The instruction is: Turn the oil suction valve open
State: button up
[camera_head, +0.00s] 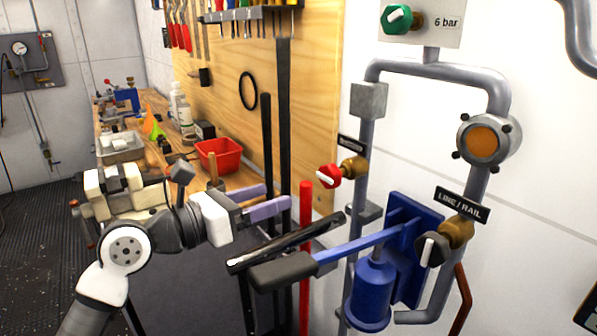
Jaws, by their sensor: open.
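A valve with a red and white handle (329,176) and brass body sits on the left grey pipe, under a small dark label too small to read. A valve with a black and grey handle (432,249) sits on the right pipe, by the label "LINE / RAIL" (461,204). A green-handled valve (398,18) is on a panel marked "6 bar". I cannot tell from the labels which one is the oil suction valve. My gripper (277,198), with two lavender fingers, is open and empty, left of the red handle and apart from it.
A blue hand pump (371,285) with a long black-gripped lever (285,270) reaches left below my gripper. A red bar (305,250) and dark upright bars stand beside the fingers. A workbench with a red bin (219,154) is behind. Dark floor is clear at left.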

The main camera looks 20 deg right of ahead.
aim_at(324, 178)
jog(key=p+x, duration=0.5)
jog(key=x, duration=0.7)
jog(key=shift+d+r, duration=0.1)
jog(key=shift+d, duration=0.25)
jog(key=shift+w+d, duration=0.2)
jog(key=shift+d, duration=0.35)
jog(key=c, duration=1)
